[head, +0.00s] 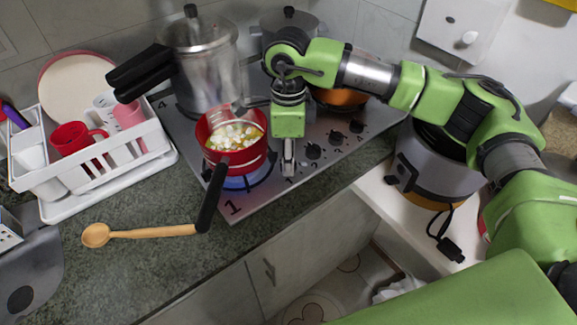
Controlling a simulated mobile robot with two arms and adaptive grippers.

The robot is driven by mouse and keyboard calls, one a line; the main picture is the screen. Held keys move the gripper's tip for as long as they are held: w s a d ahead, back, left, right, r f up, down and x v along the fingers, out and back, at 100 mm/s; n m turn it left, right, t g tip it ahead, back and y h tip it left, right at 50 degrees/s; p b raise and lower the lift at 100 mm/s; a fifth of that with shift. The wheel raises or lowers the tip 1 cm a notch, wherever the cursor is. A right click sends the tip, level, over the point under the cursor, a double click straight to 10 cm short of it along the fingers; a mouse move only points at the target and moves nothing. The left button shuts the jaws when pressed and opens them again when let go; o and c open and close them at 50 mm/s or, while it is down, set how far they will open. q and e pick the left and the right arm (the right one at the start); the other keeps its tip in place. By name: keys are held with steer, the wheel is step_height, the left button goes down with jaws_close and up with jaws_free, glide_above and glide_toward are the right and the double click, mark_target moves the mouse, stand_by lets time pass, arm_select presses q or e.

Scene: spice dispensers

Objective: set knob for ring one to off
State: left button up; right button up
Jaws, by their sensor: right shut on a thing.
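The stove (190,140) has a printed "1" beside its front left ring. A blue flame (248,182) burns there under a red pot (216,148) with pale chunks of food inside. My right gripper (288,165) points down at the left end of the knob row, at the stove's front edge. It is shut on the knob for ring one, which its fingers largely hide, so I cannot read the knob's angle. Other black knobs (313,151) stand to its right. My left gripper is not in view.
The red pot's black handle (211,198) sticks out over the front edge, close to the gripper. A steel pressure cooker (207,65) stands behind. A wooden spoon (140,233) lies on the counter, by a white dish rack (100,165). A grey cooker (433,165) stands right.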

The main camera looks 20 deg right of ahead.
steer(key=n+b, duration=0.2)
steer(key=n, duration=0.1)
steer(key=shift+f+b, duration=0.15)
steer(key=shift+b, duration=0.2)
steer(key=shift+n+b, duration=0.5)
steer(key=shift+n, duration=0.3)
steer(key=o, duration=1.1)
steer(key=shift+r, duration=0.25)
step_height(320, 180, up, 12)
steer(key=shift+f, duration=0.1)
steer(key=shift+c, duration=0.2)
